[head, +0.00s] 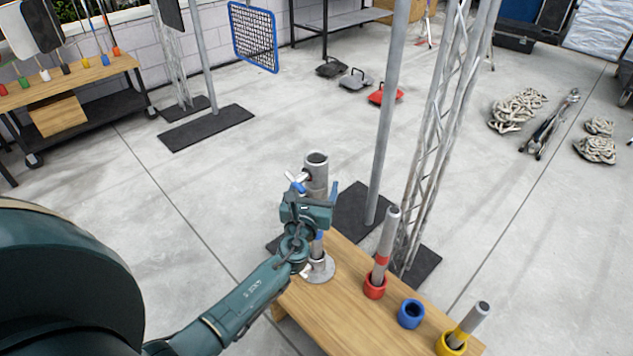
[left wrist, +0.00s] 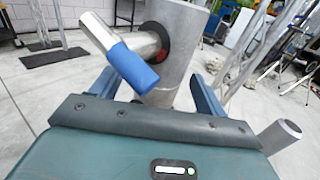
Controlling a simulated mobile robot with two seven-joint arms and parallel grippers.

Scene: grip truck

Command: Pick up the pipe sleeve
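A grey upright post (head: 316,172) stands on a round base at the table's far corner. The sleeve shows in the head view (head: 298,186), partly hidden by my gripper. My left gripper (head: 317,192) is at the post, its two fingers apart on either side of post and sleeve. I see a gap between the fingers and the sleeve. My right gripper is out of view.
On the wooden table (head: 345,300), a red-banded pipe stands in a red cup (head: 375,287) and a yellow-banded one leans in a yellow cup (head: 450,345). A blue cup (head: 411,314) between them looks empty. A truss (head: 435,130) and a pole (head: 388,110) rise behind the table.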

